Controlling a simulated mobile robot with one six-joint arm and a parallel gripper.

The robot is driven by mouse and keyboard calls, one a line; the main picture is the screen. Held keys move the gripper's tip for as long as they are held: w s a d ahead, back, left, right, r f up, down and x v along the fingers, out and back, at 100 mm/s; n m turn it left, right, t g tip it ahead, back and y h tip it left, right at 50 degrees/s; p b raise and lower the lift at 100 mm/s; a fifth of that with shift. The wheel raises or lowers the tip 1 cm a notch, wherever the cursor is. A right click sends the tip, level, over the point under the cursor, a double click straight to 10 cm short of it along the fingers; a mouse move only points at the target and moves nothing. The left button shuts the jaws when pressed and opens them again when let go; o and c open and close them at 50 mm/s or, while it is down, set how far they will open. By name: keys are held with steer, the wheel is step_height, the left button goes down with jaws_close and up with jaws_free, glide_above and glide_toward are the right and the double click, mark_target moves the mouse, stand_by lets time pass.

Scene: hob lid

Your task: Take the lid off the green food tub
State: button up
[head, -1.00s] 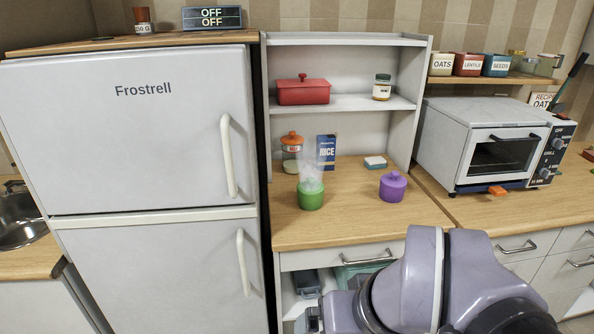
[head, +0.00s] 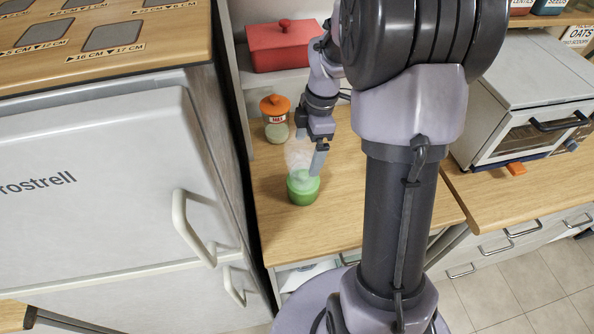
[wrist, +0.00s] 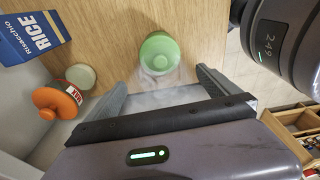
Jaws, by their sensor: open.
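The green food tub (head: 303,192) stands on the wooden counter, with pale steam around its top. In the wrist view the green tub (wrist: 159,52) is seen from above, with its round green top facing me; the steam blurs its details. My gripper (head: 318,160) is just above the tub, close to its top in the head view. In the wrist view my gripper's two fingers (wrist: 162,82) are spread, with only steam between them, and the tub lies beyond their tips. I cannot tell whether a finger touches the tub.
A jar with an orange lid (head: 275,118) stands behind the tub; the blue rice box (wrist: 33,36) shows in the wrist view. A red lidded pot (head: 287,45) is on the shelf above. The fridge (head: 110,170) is at left, the toaster oven (head: 530,100) at right.

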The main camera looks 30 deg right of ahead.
mark_target(303, 173)
steer(key=f, duration=0.3)
steer(key=f+b, duration=0.1)
steer(key=f, duration=0.1)
steer(key=shift+w+a+f, duration=0.15)
steer(key=shift+a, duration=0.2)
step_height(303, 173, down, 5)
steer(key=shift+a+f+b, duration=0.1)
steer(key=shift+a+b, duration=0.05)
steer(key=shift+b, duration=0.8)
steer(key=c, duration=1.2)
steer(key=shift+r, duration=0.25)
